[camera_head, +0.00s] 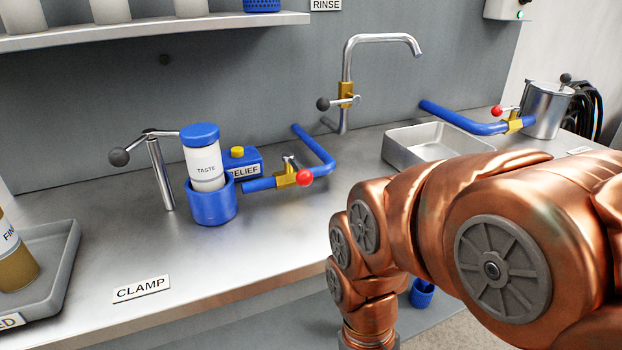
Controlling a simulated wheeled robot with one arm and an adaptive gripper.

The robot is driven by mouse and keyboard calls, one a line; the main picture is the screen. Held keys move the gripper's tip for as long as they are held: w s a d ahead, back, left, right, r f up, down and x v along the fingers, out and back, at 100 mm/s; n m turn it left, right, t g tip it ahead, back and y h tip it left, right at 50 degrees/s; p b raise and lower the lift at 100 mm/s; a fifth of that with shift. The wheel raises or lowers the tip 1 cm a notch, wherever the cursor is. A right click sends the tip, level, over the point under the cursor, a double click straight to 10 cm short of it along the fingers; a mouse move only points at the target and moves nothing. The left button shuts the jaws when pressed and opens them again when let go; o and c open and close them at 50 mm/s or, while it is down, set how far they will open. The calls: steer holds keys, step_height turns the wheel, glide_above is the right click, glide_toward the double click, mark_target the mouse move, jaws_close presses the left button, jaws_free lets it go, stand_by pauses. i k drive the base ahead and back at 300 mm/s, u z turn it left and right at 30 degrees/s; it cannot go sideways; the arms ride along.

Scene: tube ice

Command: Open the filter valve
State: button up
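No label reading "filter" can be made out. One yellow valve (286,179) with a red-knobbed lever sits on a blue pipe (322,150) beside the blue RELIEF box (243,161). A second yellow valve (515,125), also with a red-knobbed lever, sits on another blue pipe (458,119) by a steel pot (547,108). I cannot tell which is the filter valve, nor whether either is open. My copper arm reaches down at the right, in front of the counter. My gripper is below the picture and out of view.
A tap (346,85) stands behind a steel basin (397,158). A grey tray (57,262) is at the left. The front middle counter is clear.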

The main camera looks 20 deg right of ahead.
mark_target(305, 178)
steer(key=k, duration=1.2)
steer(key=u, duration=0.75)
steer(key=i, duration=1.15)
